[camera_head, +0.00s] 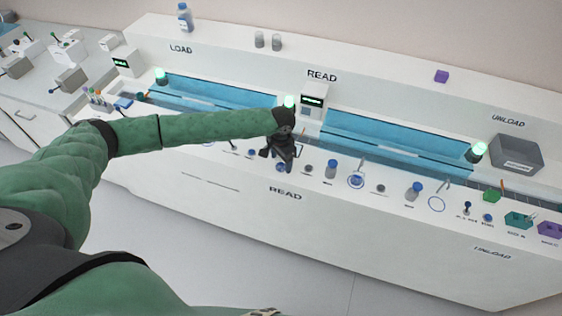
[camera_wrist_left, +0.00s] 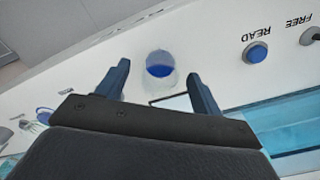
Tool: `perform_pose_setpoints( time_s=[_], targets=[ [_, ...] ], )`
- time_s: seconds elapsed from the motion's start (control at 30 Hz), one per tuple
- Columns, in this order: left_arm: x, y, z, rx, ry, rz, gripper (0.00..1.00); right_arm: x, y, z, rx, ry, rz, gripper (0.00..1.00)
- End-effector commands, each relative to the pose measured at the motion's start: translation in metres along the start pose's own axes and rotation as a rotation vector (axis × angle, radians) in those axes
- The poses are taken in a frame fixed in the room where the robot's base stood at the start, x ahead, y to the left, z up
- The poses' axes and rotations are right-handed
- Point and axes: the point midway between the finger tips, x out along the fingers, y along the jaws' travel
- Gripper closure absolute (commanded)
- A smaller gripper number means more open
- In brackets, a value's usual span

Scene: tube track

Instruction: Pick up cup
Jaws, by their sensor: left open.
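A clear cup with blue in it (camera_wrist_left: 160,64) stands on the white counter in the left wrist view, between and just beyond the two fingertips. In the head view it shows as a small blue patch (camera_head: 281,167), mostly hidden by my left gripper (camera_head: 281,154). My left gripper is open, with a finger on either side of the cup in the left wrist view (camera_wrist_left: 159,76). There is a visible gap between each fingertip and the cup. My right gripper is not in view.
A blue READ button (camera_wrist_left: 257,52) is near the cup. A blue trough (camera_head: 390,140) runs behind. A grey bin (camera_head: 516,154) is at far right.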

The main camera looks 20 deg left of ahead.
Motion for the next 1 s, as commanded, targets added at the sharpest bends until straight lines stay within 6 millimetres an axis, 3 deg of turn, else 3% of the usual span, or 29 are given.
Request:
perform_pose_setpoints(
  time_s=[0.33,0.57,1.0],
  targets=[
    [0.0055,-0.0002,0.0,0.0,0.0,-0.001,0.35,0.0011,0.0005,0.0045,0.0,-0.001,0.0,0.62],
    [0.0054,-0.0003,0.0001,0.0,0.0,-0.001,0.81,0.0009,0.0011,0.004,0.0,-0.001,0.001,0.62],
    [-0.0022,-0.0004,-0.0001,0.0,0.002,-0.001,0.82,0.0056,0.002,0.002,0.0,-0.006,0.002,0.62]
  ],
)
